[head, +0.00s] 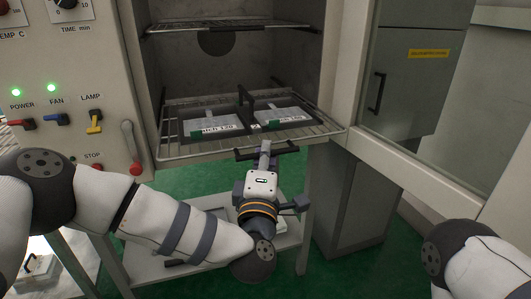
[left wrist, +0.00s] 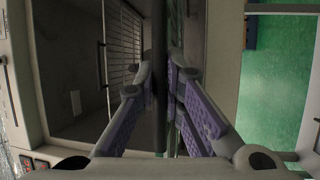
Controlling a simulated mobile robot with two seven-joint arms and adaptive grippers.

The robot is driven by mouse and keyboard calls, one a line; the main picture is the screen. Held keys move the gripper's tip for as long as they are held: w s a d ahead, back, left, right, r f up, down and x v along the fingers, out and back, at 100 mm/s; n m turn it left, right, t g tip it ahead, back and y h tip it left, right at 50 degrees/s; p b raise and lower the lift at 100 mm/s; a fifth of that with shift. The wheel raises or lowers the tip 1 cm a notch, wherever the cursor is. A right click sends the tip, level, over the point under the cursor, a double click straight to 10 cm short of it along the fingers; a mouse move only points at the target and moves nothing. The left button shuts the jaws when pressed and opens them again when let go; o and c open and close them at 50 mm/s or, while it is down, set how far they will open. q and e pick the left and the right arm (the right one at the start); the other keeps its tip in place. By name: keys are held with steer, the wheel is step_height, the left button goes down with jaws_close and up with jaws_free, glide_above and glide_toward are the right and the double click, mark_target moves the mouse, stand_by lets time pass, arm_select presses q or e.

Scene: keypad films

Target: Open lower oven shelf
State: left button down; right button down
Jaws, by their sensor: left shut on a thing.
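The lower oven shelf (head: 172,150) is a wire rack low in the open oven chamber, its front part standing out past the opening. It carries a dark tray with pale, labelled keypad films (head: 282,118). My left gripper (head: 266,150) is at the middle of the shelf's front edge. In the left wrist view the fingers (left wrist: 160,85) are closed around a dark bar (left wrist: 159,35) that runs between them, which appears to be the shelf's front bar. The fingers hide part of it. My right gripper is out of view; only part of that arm shows at lower right.
The upper wire shelf (head: 225,25) is inside the chamber. The control panel (head: 75,85), with lit green lamps and switches, is at the left. A low shelf (head: 150,262) is below, over green floor.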

arm_select(q)
steer(key=shift+w, duration=0.1)
steer(key=c, duration=1.7)
jaws_free()
steer(key=shift+o, duration=0.2)
steer(key=v, duration=1.2)
